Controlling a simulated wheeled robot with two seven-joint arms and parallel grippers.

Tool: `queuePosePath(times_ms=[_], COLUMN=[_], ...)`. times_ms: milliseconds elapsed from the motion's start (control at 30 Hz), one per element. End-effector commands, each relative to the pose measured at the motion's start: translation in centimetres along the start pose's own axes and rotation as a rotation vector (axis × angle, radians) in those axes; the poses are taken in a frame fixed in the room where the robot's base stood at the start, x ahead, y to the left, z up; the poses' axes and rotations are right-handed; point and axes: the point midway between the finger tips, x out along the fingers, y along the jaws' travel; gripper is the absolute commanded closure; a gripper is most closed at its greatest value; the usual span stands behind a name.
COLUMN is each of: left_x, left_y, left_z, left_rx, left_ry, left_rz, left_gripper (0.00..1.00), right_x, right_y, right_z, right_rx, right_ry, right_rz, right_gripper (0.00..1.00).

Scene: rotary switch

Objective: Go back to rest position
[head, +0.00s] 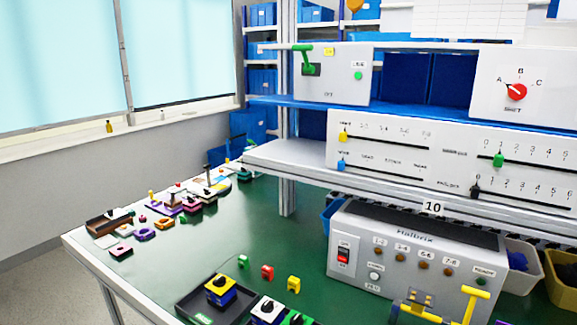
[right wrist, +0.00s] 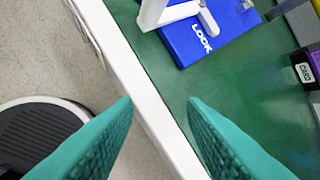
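The red rotary switch (head: 516,92) sits on a white panel at the upper right of the head view, marked A, B and C. Its pointer looks turned toward A. My right gripper (right wrist: 160,103) shows in the right wrist view as two teal fingers with a wide gap between them. It is open and empty, above the table's white edge (right wrist: 150,105), and touches nothing that I can see. Neither gripper shows in the head view, and my left gripper is not in any view.
The green table (head: 240,225) carries many small parts at its left and front. A grey Halbrix box (head: 400,285) stands at the right under a shelf with slider panels (head: 450,165). A blue LOOK base (right wrist: 205,40) lies ahead of my right gripper. The table's middle is clear.

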Motion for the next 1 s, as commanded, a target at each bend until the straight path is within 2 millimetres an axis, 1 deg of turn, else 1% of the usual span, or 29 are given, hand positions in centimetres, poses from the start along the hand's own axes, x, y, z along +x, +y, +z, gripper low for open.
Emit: queuePosePath(times_ms=[33,100,267,300,467,667,767,800,867,900,967,1000], left_x=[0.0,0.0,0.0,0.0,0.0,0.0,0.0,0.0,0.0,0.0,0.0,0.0], left_y=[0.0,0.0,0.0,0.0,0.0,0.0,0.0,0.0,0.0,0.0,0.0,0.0], left_z=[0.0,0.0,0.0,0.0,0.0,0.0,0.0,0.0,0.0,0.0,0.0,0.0], left_rx=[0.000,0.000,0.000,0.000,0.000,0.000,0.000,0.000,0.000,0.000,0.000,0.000], left_ry=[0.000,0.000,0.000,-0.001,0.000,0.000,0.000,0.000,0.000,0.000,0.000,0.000], left_rz=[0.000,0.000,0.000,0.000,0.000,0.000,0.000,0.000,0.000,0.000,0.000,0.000], left_gripper=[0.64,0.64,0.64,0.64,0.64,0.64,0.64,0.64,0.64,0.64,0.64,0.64], right_x=[-0.4,-0.9,-2.6,-1.1,3.1,9.1,12.8,14.3,16.7,18.1,20.1,21.3], right_y=[1.4,3.1,6.7,6.8,7.9,10.1,11.8,12.6,13.8,14.7,16.0,16.9], right_z=[-1.0,-2.2,-4.7,-4.7,-5.4,-7.4,-9.3,-10.3,-12.0,-13.3,-15.4,-16.8], right_rx=[0.068,0.166,0.377,0.367,0.359,0.350,0.345,0.343,0.339,0.336,0.332,0.329], right_ry=[0.026,0.062,0.160,0.159,0.173,0.199,0.216,0.224,0.236,0.245,0.258,0.265], right_rz=[0.046,0.103,0.216,0.209,0.212,0.221,0.227,0.230,0.234,0.237,0.241,0.243], right_gripper=[0.62,0.62,0.62,0.62,0.62,0.62,0.62,0.62,0.62,0.62,0.62,0.62])
